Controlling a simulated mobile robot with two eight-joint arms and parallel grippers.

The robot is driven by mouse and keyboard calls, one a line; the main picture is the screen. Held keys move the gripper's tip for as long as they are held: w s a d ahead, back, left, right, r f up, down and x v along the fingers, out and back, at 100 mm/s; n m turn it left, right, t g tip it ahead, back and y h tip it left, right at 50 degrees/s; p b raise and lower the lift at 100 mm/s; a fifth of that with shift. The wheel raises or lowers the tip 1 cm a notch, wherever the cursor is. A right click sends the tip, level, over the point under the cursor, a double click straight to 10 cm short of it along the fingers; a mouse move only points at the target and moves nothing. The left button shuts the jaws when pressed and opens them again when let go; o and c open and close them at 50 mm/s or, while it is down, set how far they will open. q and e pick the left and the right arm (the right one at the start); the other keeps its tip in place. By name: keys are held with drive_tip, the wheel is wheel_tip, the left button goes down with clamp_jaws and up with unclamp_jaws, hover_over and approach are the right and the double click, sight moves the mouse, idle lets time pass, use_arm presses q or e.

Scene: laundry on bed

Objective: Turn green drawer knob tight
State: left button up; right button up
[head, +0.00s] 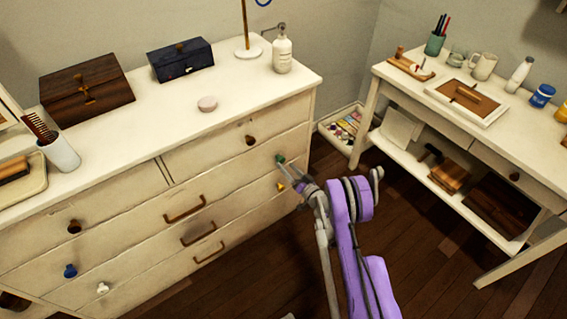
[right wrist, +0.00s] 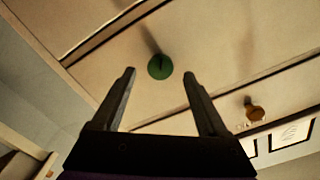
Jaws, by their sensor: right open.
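The green knob (head: 280,159) is on the right end of a drawer front of the white dresser (head: 240,200). In the right wrist view the round green knob (right wrist: 160,67) shows ahead of my fingertips, roughly centred between them. My right gripper (head: 287,172) is open and points at the drawer front; in the right wrist view its two fingers (right wrist: 158,75) stand apart with nothing between them. The fingers appear close to the knob but not closed on it. My left gripper is not in view.
A brown knob (head: 250,141) is above. A side table (head: 400,78) stands right; dark floor (head: 330,180) between is mostly clear.

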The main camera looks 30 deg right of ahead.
sight(282, 161)
drive_tip(key=shift+w+a, duration=0.15)
drive_tip(key=shift+w, duration=1.55)
clamp_jaws()
